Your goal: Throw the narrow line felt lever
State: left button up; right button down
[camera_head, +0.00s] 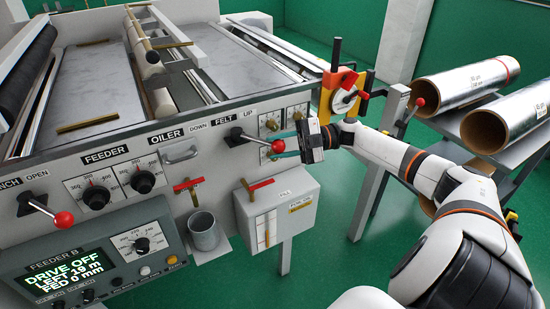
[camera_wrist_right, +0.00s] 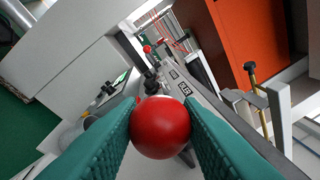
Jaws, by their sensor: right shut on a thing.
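My right gripper (camera_head: 287,144) has teal fingers, shut on the red ball from both sides (camera_wrist_right: 160,135). My left gripper is not in view.
Another red-ball lever (camera_head: 48,210) sits at the PINCH label. A grey box (camera_head: 290,215) with a red-handled valve (camera_head: 260,184) hangs below the felt lever. A metal cup (camera_head: 204,232) stands beside it. Foil rolls (camera_head: 465,85) lie on a rack at right.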

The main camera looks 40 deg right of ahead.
jog(key=shift+w+d, duration=0.3)
jog(key=shift+d, duration=0.35)
jog(key=shift+r, duration=0.15)
jog(key=c, duration=1.4)
grip_release()
jog(key=o, duration=0.3)
jog(key=shift+w, duration=0.15)
jog(key=shift+o, duration=0.2)
jog(key=b+v, duration=0.3)
jog(key=v, duration=0.9)
jog(key=shift+b, duration=0.3)
